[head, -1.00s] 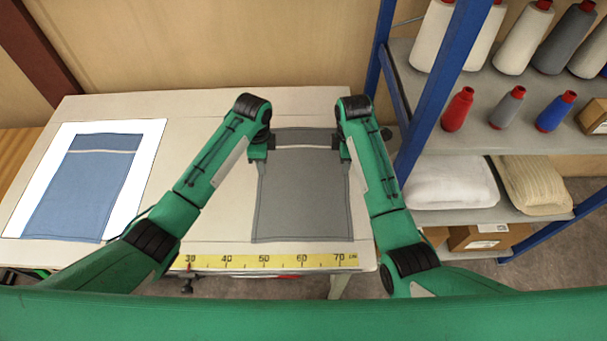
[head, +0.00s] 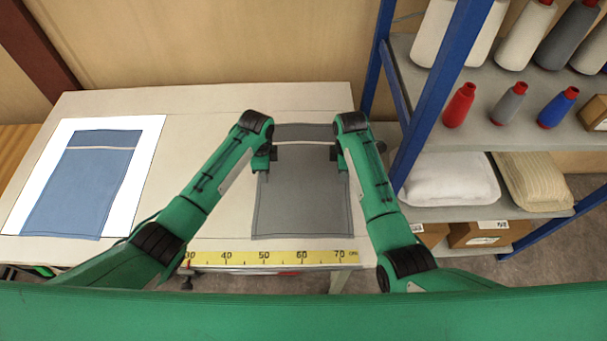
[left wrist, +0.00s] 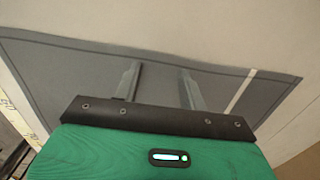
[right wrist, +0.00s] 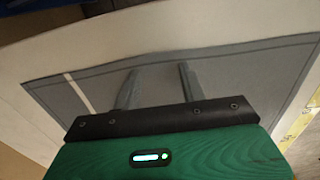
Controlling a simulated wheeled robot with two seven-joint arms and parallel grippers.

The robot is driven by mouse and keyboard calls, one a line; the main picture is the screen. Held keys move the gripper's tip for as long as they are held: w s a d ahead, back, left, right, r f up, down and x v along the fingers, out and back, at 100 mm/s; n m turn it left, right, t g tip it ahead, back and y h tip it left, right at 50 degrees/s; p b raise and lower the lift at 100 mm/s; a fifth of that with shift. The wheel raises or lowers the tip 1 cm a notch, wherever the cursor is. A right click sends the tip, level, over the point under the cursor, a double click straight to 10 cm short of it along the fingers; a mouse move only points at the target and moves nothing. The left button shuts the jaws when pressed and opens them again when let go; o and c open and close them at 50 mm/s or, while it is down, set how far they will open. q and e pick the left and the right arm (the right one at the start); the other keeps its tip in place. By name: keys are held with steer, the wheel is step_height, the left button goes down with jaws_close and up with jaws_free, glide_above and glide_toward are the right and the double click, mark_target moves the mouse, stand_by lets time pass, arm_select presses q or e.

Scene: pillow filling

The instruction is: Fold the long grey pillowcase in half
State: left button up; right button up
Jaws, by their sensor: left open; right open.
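The long grey pillowcase (head: 303,205) lies flat and unfolded on the table, with a pale stripe near its far end. It also fills much of the left wrist view (left wrist: 75,75) and the right wrist view (right wrist: 240,75). My left gripper (head: 272,160) is over its left edge, near the stripe. My right gripper (head: 336,157) is over its right edge at about the same height in the picture. Both grippers are open, with bare cloth between their fingers in the wrist views. I cannot tell whether the fingertips touch the cloth. The arms hide parts of both side edges.
A blue pillowcase (head: 85,185) lies on a white sheet (head: 146,150) at the table's left. A yellow ruler strip (head: 270,257) runs along the front edge. A blue-framed shelf (head: 425,105) with thread cones and pillows stands close at the right. The table (head: 190,130) is bare behind the left arm.

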arm_select(q)
jaws_close()
arm_select(e)
jaws_close()
